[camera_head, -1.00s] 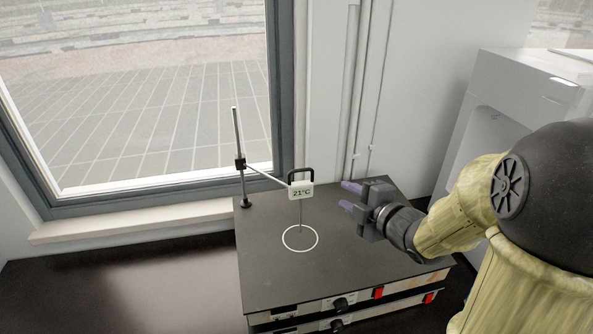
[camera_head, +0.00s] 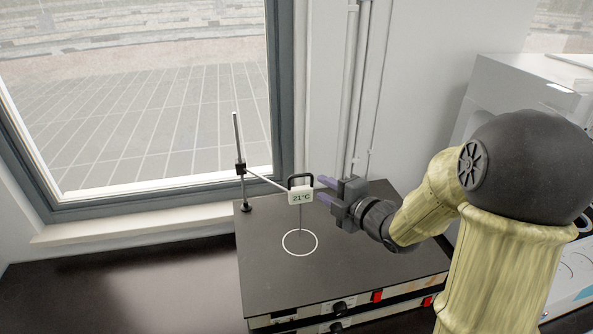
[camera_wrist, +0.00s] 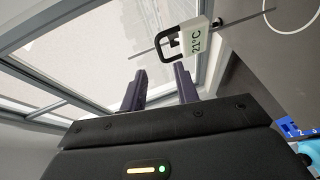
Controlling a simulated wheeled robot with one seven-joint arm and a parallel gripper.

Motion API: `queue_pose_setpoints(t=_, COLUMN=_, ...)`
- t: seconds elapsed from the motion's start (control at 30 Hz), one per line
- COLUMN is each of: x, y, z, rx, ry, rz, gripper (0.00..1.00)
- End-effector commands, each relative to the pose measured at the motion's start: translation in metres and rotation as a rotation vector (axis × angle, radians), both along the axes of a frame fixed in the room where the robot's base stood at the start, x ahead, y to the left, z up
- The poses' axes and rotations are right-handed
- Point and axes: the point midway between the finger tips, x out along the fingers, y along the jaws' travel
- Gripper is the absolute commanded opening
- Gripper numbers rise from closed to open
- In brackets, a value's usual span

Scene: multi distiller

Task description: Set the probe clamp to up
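The probe clamp, with a white display reading 21°C (camera_head: 301,197) and a black handle (camera_head: 301,180), sits on a thin rod from an upright stand (camera_head: 239,160) at the back left of the hot plate (camera_head: 350,268). A thin probe hangs below the display over a white ring (camera_head: 300,243), its tip low near the plate. My gripper (camera_head: 322,191) is just right of the display, its fingers apart and pointing left. In the wrist view the open fingers (camera_wrist: 158,86) are empty, and the display (camera_wrist: 196,42) and handle lie just beyond them. No contact shows.
The hot plate has a black knob (camera_head: 339,306) and red switch (camera_head: 377,297) in front. A large window (camera_head: 140,100) stands behind, with a sill (camera_head: 140,222). A white appliance (camera_head: 515,95) stands at right. The dark table (camera_head: 120,285) is clear at left.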

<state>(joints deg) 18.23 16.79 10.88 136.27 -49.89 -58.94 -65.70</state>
Motion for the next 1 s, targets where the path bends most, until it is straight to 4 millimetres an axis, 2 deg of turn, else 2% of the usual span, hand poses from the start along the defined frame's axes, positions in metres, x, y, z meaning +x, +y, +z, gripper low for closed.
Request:
queue_pose_setpoints(t=0.6, x=0.08, y=0.055, z=-0.014, rx=0.001, ry=0.002, rz=0.0, gripper=0.31)
queue_pose_setpoints(t=0.8, x=0.094, y=0.064, z=-0.019, rx=0.001, ry=0.001, rz=-0.001, gripper=0.31)
queue_pose_setpoints(t=1.0, x=0.096, y=0.065, z=-0.02, rx=0.0, ry=0.001, rz=-0.002, gripper=0.31)
